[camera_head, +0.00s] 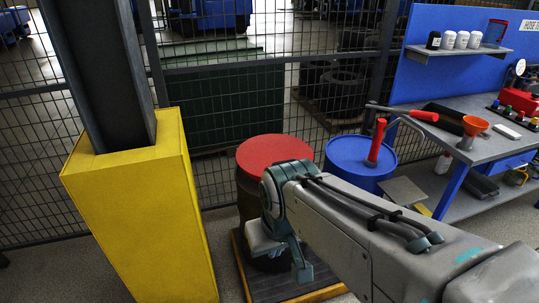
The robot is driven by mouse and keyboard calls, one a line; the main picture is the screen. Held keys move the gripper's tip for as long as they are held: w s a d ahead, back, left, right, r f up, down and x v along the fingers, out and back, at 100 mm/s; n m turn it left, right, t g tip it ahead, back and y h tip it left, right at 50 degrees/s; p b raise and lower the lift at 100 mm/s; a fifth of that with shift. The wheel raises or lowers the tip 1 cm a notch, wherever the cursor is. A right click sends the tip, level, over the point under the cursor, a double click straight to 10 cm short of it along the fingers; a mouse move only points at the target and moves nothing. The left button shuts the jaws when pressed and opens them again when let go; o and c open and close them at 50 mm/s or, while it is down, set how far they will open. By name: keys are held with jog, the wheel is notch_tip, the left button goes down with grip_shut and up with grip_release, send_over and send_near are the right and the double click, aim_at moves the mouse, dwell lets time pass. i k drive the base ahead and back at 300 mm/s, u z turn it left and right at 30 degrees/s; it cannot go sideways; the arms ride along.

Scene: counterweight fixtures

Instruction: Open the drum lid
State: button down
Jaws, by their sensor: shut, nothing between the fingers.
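A dark drum with a red lid (274,148) stands in the middle of the view. The lid lies flat on top, with no visible gap. My arm crosses in front of the drum's right side and hides part of its body and of the lid's front edge. My gripper (301,270) hangs below the lid's level, in front of the drum, pointing down. It is shut and holds nothing. Whether it touches the drum cannot be told.
A yellow-sheathed post (140,205) stands close on the left. A blue drum (352,154) with a red-handled pump stands right of the red-lidded one. A wood-edged platform (325,291) lies below. Mesh fence stands behind; a workbench (470,133) is at right.

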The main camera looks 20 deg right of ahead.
aim_at(257, 153)
jog(key=u, duration=0.9)
jog(key=i, duration=0.65)
jog(key=z, duration=0.7)
jog(key=i, duration=0.45)
jog(key=z, duration=0.55)
